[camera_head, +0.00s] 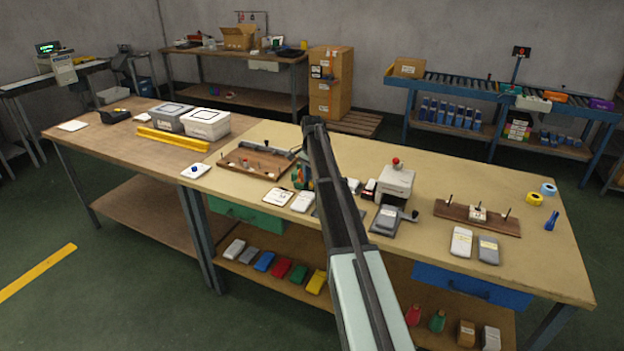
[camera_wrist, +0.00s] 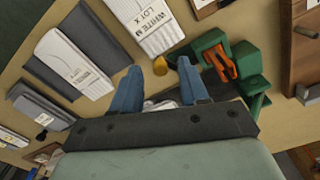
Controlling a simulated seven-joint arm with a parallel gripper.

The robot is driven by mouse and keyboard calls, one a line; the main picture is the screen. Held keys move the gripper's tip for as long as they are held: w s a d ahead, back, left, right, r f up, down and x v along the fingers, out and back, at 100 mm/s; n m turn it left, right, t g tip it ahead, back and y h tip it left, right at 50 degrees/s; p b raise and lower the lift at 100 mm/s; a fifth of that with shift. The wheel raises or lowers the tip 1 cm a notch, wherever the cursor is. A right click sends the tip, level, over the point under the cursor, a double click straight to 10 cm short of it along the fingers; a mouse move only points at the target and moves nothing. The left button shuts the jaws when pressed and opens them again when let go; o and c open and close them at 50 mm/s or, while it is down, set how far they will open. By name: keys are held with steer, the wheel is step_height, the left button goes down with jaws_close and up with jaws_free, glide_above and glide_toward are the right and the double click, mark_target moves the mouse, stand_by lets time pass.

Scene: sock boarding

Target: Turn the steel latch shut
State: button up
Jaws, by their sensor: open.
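I cannot make out a steel latch for certain in either view. In the wrist view my gripper (camera_wrist: 160,82) shows as two blue fingers, spread apart with a gap between them. Just beyond the fingertips is a small yellow knob (camera_wrist: 160,66). To its right stands a green fixture (camera_wrist: 236,65) with an orange part (camera_wrist: 219,62); it also shows just left of my arm in the head view (camera_head: 299,175). A small pale piece (camera_wrist: 160,105) shows low between the fingers, partly hidden. In the head view my arm hides the gripper.
White packets (camera_wrist: 148,22) and a grey-backed packet (camera_wrist: 75,62) lie beside the gripper. A wooden board with pegs (camera_head: 478,218) and a grey machine with a red knob (camera_head: 397,180) stand to the right on the bench (camera_head: 540,250). Another wooden board (camera_head: 240,160) lies left.

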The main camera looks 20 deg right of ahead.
steer(key=shift+f, duration=0.3)
steer(key=shift+c, duration=0.2)
jaws_close()
